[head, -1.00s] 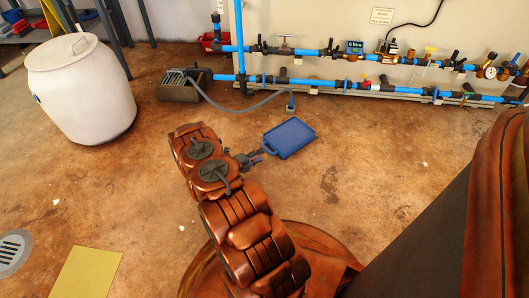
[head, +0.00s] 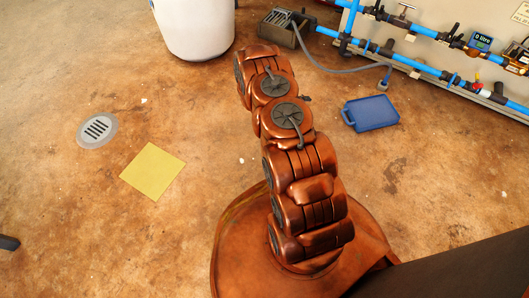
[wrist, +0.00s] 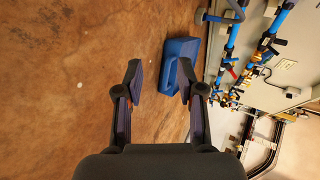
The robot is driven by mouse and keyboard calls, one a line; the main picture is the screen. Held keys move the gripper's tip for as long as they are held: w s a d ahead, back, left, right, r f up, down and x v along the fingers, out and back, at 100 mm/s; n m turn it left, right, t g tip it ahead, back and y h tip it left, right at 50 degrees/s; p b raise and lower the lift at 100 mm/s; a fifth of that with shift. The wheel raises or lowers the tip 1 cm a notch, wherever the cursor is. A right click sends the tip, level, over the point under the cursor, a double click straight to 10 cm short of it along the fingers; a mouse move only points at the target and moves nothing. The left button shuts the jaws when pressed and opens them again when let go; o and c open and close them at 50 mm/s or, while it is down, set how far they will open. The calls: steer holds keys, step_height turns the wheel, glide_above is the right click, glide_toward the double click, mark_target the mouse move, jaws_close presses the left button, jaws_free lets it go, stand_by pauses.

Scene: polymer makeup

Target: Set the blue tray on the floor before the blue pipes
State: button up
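The blue tray (head: 370,113) lies flat on the floor just in front of the blue pipes (head: 429,69), near the end of the grey hose. In the wrist view the tray (wrist: 181,48) shows beyond my right finger, with its handle partly hidden by that finger. My gripper (wrist: 162,80) is open, with a gap between its fingers and floor showing through it. In the head view my gripper is mostly hidden behind my arm, and a gap of floor separates my arm from the tray.
A white barrel (head: 196,26) stands at the top. A grey box (head: 287,29) with the hose sits left of the pipes. A round floor drain (head: 97,130) and a yellow square (head: 153,171) lie at the left.

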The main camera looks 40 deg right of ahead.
steer(key=w+a+r+n+t+y, duration=0.65)
steer(key=w+a+r+n, duration=0.5)
steer(key=w+a, duration=0.55)
steer(key=s+a+r+n+y, duration=0.1)
steer(key=a+r+n+y, duration=0.5)
steer(key=a+r, duration=0.95)
steer(key=s+a+r+n+g+y, duration=0.1)
steer(key=s+a+r+n+g, duration=0.1)
steer(key=s+a+r+n, duration=0.45)
steer(key=s+a+r+n+g+y, duration=0.15)
steer(key=s+a+n, duration=0.25)
steer(key=s+a, duration=0.55)
steer(key=s+d+r+n+g+h, duration=0.1)
steer(key=s+r+n, duration=0.1)
steer(key=s, duration=0.8)
steer(key=s+d+r+n+g+h, duration=0.1)
steer(key=s+d+r+n+g, duration=0.1)
steer(key=s, duration=0.7)
steer(key=s+d+r+n+g, duration=0.1)
steer(key=s+n, duration=0.3)
steer(key=s, duration=0.6)
steer(key=shift+s+d+r+n+g+h, duration=0.3)
steer(key=shift+d+r+g+h, duration=0.15)
steer(key=shift+d, duration=0.25)
